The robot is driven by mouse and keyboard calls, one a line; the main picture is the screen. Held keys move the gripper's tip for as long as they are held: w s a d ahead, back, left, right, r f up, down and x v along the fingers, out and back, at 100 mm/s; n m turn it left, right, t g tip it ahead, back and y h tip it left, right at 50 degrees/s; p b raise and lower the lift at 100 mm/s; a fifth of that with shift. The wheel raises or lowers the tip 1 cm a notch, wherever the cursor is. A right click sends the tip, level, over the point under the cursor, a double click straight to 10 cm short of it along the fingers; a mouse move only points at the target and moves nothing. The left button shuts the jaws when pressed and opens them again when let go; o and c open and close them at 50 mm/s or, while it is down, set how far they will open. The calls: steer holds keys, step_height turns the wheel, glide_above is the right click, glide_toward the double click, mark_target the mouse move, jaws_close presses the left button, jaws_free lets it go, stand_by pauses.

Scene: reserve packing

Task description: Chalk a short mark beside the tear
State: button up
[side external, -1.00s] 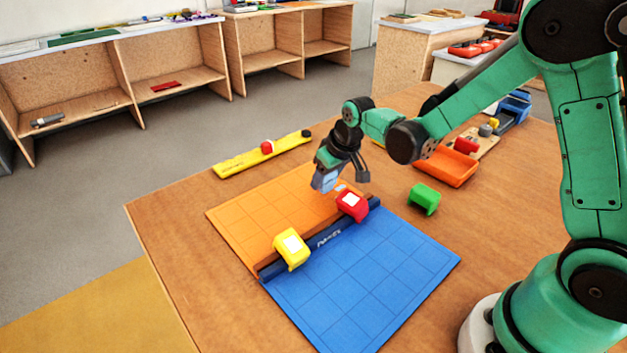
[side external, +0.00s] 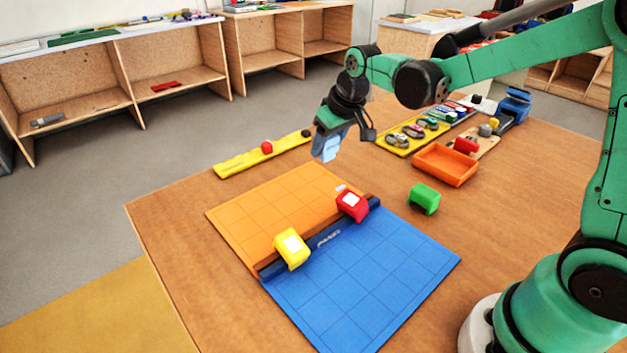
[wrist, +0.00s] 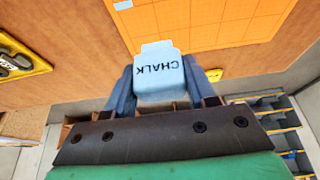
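My gripper (side external: 327,143) is shut on a pale blue block of chalk (side external: 325,149), held in the air above the far edge of the orange panel (side external: 262,215). In the wrist view the chalk (wrist: 160,68) sits between the two fingers and reads "CHALK". A blue panel (side external: 365,280) lies against the orange one, with a dark blue strip (side external: 325,237) along the join. A yellow clamp (side external: 291,262) and a red clamp (side external: 346,211) sit on this strip. A small pale mark (side external: 341,187) shows on the orange panel near the red clamp. I cannot make out the tear.
A green clamp (side external: 424,199) stands right of the panels. Behind it are an orange tray (side external: 431,173) and a yellow tray (side external: 390,150) with several small items. A yellow ruler (side external: 235,164) with a red knob (side external: 267,147) lies at the back left. The front left table is clear.

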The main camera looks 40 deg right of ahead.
mark_target(325, 191)
steer(key=c, duration=0.5)
steer(key=shift+d+f, duration=0.9)
steer(key=shift+f, duration=0.5)
steer(key=shift+d+f, duration=0.85)
steer(key=shift+f, duration=0.55)
steer(key=shift+d+f, duration=0.9)
steer(key=shift+f, duration=0.5)
steer(key=shift+f, duration=0.3)
steer(key=shift+a, duration=0.15)
steer(key=shift+a, duration=0.9)
steer(key=shift+a, duration=1)
steer(key=shift+a, duration=0.1)
